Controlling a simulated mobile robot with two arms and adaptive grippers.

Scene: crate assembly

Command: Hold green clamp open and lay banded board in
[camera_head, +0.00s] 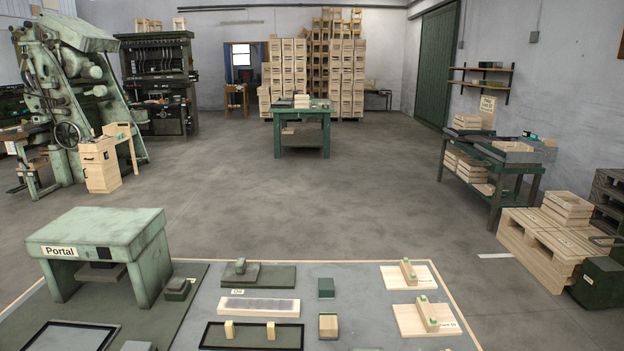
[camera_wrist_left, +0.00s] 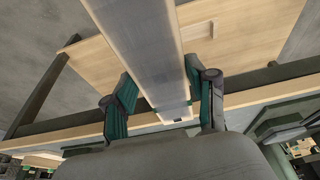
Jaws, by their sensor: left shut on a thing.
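In the left wrist view my left gripper (camera_wrist_left: 160,78) has its two green-padded fingers on either side of a long pale board with a broad grey band (camera_wrist_left: 143,38). It is shut on this board, which runs up out of the picture. A small dark mark shows near the board's close end. Neither gripper shows in the head view. There, two wooden pieces with small green parts, a far one (camera_head: 408,270) and a near one (camera_head: 429,316), stand on flat boards at the table's right. I cannot tell which thing is the green clamp.
A grey-topped board (camera_head: 258,307) lies mid-table, behind a dark tray (camera_head: 222,335) with two wooden blocks. A green Portal stand (camera_head: 97,230) rises at the left. A green block (camera_head: 326,287) and a wooden block (camera_head: 328,326) stand right of centre.

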